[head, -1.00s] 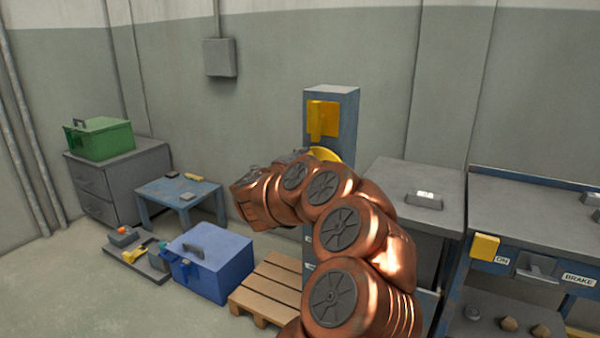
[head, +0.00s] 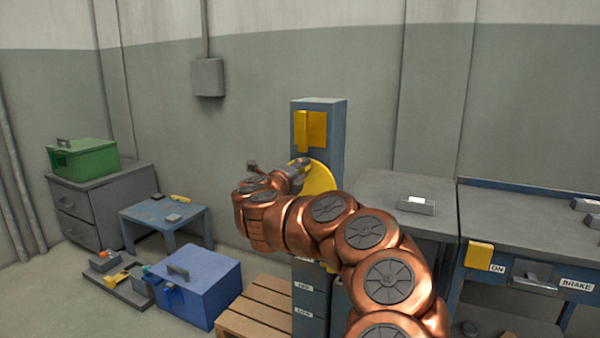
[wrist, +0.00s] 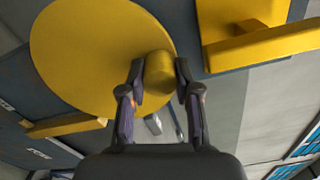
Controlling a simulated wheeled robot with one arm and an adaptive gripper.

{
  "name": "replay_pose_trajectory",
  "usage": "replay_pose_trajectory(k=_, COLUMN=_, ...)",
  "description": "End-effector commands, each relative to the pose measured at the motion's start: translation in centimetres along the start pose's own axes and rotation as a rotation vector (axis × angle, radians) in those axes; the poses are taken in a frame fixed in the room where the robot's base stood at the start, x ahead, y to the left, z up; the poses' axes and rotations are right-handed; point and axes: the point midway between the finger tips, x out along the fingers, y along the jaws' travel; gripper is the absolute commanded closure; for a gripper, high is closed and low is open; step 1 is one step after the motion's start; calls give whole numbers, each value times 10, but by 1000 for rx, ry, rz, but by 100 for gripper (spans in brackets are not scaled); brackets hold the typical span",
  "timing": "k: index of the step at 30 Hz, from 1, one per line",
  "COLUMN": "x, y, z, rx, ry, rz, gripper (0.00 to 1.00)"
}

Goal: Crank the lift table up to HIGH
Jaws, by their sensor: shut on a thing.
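A blue-grey post (head: 332,132) stands against the back wall and carries a yellow crank disc (head: 322,178). The disc also fills the upper left of the wrist view (wrist: 85,55). A yellow round knob (wrist: 158,76) sticks out from the disc's edge. My gripper (wrist: 160,84) has its two fingers on either side of this knob and is shut on it. In the head view my gripper (head: 280,176) is in front of the disc's left part. Labels reading MID and LOW (head: 303,299) show low on the post; a HIGH label is not visible. My arm hides part of the post.
A yellow bracket (head: 312,129) is above the disc, close to my gripper in the wrist view. A grey-topped bench (head: 385,190) stands right of the post. A blue box (head: 205,280) and a wooden pallet (head: 262,300) are on the floor at the left.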

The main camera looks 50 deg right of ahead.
Motion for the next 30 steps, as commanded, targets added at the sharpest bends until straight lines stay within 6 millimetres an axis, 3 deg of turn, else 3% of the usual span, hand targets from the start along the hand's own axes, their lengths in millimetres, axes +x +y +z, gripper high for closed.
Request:
replay_pose_trajectory(k=7, x=1, y=-1, z=-3, rx=2, ry=7, rz=-1, gripper=100)
replay_pose_trajectory(k=8, x=1, y=-1, z=-2, rx=2, ry=7, rz=-1, gripper=66)
replay_pose_trajectory(k=15, x=0, y=0, z=-1, rx=1, ry=3, rz=0, gripper=43)
replay_pose_trajectory(k=25, x=-2, y=0, z=0, rx=0, ry=1, rz=1, gripper=43)
replay_pose_trajectory(k=30, x=-14, y=0, z=0, rx=1, ry=-1, rz=2, gripper=43)
